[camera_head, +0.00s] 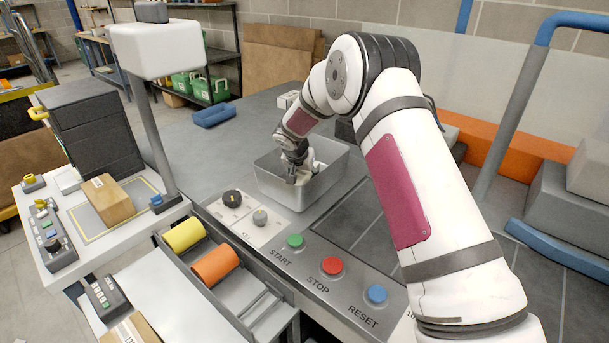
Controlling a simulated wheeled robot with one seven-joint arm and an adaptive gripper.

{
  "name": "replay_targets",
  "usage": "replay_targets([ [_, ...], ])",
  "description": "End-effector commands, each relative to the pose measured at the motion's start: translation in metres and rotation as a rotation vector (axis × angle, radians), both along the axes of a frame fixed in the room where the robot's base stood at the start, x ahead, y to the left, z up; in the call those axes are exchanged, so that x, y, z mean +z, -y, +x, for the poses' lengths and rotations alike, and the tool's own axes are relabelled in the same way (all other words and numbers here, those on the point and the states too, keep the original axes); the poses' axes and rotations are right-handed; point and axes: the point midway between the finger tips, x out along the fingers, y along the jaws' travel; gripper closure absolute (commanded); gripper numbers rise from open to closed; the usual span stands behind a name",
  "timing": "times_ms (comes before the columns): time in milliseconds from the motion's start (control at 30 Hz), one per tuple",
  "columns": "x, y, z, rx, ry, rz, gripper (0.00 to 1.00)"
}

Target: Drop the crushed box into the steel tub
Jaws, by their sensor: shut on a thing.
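The steel tub (268,184) is an open grey metal bin on the grey worktop, near the middle of the view. My gripper (292,177) points down inside the tub's opening, near its left half. It is shut on a small, pale tan thing (303,175), which I take to be the crushed box. The fingers and wrist hide most of it. I cannot tell whether it touches the tub's floor.
A panel with START, STOP and RESET buttons (331,265) lies in front of the tub. A drawer holds yellow and orange cylinders (215,264). A brown carton (107,201) sits on the left table beside a white-headed post (152,130). A blue tray (214,115) lies behind.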

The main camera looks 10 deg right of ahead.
Motion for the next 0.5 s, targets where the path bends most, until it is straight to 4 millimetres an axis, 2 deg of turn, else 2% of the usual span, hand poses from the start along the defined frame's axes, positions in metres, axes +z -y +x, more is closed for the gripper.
replay_targets([
  [500,-0.017,0.000,-0.002,-0.001,-0.007,0.000,0.84],
])
